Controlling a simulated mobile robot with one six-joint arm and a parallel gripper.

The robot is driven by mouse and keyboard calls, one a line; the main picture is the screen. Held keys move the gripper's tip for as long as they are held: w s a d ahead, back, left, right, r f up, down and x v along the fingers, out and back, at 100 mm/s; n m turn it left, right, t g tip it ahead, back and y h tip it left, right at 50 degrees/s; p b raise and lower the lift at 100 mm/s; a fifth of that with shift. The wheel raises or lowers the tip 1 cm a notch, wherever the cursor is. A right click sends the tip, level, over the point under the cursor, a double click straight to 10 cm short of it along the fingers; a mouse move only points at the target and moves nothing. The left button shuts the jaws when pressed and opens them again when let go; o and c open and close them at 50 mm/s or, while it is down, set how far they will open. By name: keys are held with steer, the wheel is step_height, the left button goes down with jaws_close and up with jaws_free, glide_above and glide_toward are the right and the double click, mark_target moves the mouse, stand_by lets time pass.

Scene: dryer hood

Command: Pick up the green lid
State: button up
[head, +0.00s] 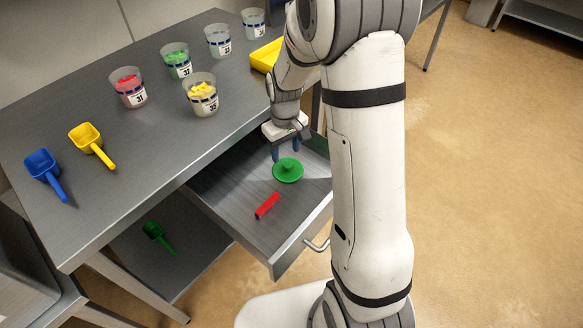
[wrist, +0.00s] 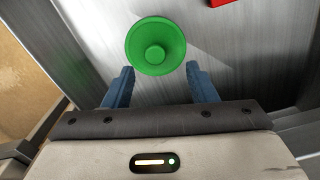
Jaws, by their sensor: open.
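The green lid (head: 288,171) is a round disc with a raised knob. It lies on the floor of the open drawer (head: 235,190). In the wrist view the green lid (wrist: 156,47) lies just beyond my fingertips, centred between them. My gripper (head: 286,154) points down into the drawer, above and just behind the lid. Its two blue fingers are apart with nothing between them, as the wrist view also shows at my gripper (wrist: 160,72). I cannot tell the exact height of the fingertips above the drawer floor.
A red object (head: 267,205) lies in the drawer near the lid. The drawer walls surround both. On the bench (head: 135,135) stand several numbered cups, a yellow scoop (head: 90,143), a blue scoop (head: 45,172) and a yellow tray (head: 265,56). A green scoop (head: 157,235) lies on the lower shelf.

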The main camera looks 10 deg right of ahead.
mark_target(287, 163)
steer(key=f, duration=0.5)
steer(key=shift+w+d+f, duration=0.25)
steer(key=shift+w, duration=0.1)
steer(key=c, duration=1.1)
